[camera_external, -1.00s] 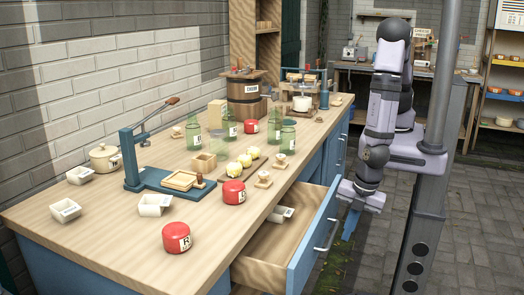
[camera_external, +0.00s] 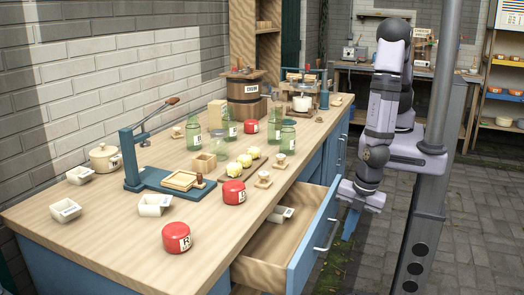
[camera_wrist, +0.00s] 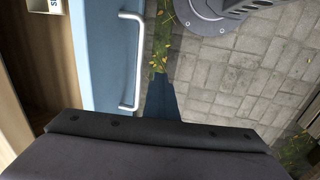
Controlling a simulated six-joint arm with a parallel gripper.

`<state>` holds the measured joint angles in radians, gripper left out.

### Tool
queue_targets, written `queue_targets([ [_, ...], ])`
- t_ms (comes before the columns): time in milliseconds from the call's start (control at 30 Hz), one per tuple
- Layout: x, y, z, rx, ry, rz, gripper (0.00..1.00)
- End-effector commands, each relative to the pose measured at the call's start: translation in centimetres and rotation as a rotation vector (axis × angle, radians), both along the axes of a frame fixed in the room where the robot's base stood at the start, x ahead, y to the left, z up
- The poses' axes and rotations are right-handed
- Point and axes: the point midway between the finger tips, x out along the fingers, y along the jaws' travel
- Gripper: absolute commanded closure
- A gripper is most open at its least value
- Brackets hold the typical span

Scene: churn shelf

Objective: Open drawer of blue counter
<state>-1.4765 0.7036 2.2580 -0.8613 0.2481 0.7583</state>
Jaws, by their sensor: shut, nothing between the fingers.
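The blue counter (camera_external: 60,268) has a wooden top, and its drawer stands pulled out toward the right. The drawer has a blue front (camera_external: 303,264) with a silver bar handle (camera_external: 328,236) and a wooden inside holding a small white labelled container (camera_external: 282,214). My gripper (camera_external: 349,226) is shut and empty, with its blue fingers just right of the drawer front, apart from the handle. In the wrist view the handle (camera_wrist: 138,62) is on the blue drawer front (camera_wrist: 98,45), and the shut blue fingers (camera_wrist: 161,98) are to its right.
The counter top carries red tins (camera_external: 176,237), green glass jars, a blue press (camera_external: 135,160), white cups and a wooden churn (camera_external: 246,92). A grey post (camera_external: 430,150) stands right of my arm. Paved floor is open beyond the drawer.

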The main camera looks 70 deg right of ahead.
Motion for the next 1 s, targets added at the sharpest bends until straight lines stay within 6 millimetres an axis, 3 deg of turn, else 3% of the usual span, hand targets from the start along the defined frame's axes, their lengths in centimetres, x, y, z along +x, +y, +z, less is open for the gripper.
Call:
queue_targets([
  [233,0.0,0.0,0.0,0.0,0.0,0.0,0.99],
  [333,0.0,0.0,0.0,0.0,0.0,0.0,0.75],
  [367,0.0,0.0,0.0,0.0,0.0,0.0,0.72],
  [733,-0.1,0.0,0.4,0.001,-0.001,0.001,0.72],
  [1000,-0.6,0.1,3.6,0.004,-0.001,0.001,0.72],
])
